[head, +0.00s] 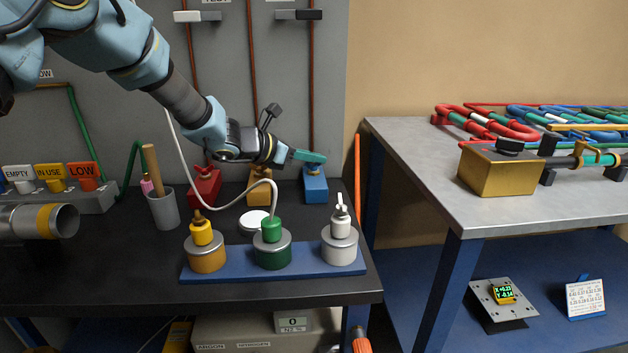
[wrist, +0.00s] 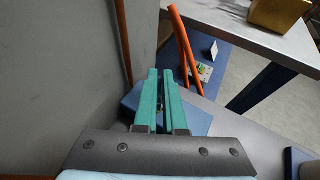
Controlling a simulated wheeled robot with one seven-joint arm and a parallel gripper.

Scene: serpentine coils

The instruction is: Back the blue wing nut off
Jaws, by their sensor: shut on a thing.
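The blue block (head: 315,188) stands on the dark bench against the grey panel, at the right end of a row of three. Its blue wing nut is mostly hidden by my fingers, on a short brass-coloured stem on top of the block. My gripper (head: 314,157) has teal fingers reaching from the left to the top of this block, shut on the blue wing nut. In the wrist view, my gripper (wrist: 166,78) has its two fingers close together with a narrow gap, over the blue block (wrist: 194,120).
A red block (head: 204,190) and a yellow block (head: 260,190) stand to the left. In front, a blue tray (head: 300,270) holds three capped canisters, with a white hose arching from the green one. An orange pipe (head: 358,185) rises at the right. A grey table (head: 420,160) stands further right.

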